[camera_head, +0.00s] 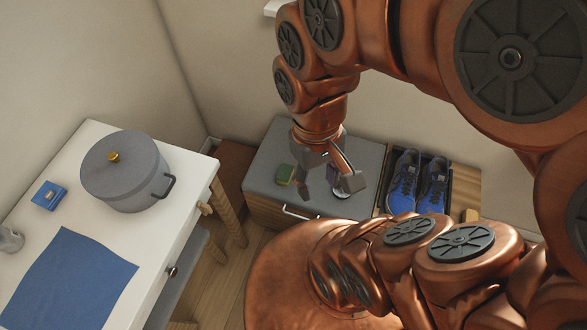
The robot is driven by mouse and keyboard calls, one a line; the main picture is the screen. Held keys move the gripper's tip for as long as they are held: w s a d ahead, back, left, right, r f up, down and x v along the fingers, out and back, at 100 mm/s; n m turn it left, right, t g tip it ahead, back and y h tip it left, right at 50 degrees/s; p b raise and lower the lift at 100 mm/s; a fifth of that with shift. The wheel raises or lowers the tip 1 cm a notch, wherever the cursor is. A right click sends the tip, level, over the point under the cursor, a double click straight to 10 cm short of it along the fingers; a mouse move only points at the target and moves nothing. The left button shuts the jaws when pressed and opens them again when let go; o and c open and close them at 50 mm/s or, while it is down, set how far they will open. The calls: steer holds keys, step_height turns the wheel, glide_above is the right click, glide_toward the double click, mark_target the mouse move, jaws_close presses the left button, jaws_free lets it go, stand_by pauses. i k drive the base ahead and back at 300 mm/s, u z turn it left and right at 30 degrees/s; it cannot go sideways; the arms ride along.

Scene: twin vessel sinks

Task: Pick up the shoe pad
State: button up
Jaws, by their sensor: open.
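A small green block with a dark side (285,174), which looks like a pad, lies on the grey top of a low bench (262,168); I cannot tell for sure that it is the shoe pad. My gripper (328,191) points down over the same bench top, to the right of the green block and apart from it. Its fingers are spread. A small round silvery thing (341,194) shows by the right finger, partly hidden. Whether the fingers touch the bench top cannot be told.
Blue shoes (404,184) stand in a dark tray at the bench's right end, with a small wooden piece (470,215) nearby. At left, a white table (98,133) holds a grey pot (128,178), blue cloth (68,282) and blue box (48,195). A wall rises behind the bench.

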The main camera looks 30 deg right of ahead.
mark_target(285, 174)
steer(key=k, duration=1.3)
steer(key=u, duration=0.35)
steer(key=i, duration=0.9)
steer(key=u, duration=0.5)
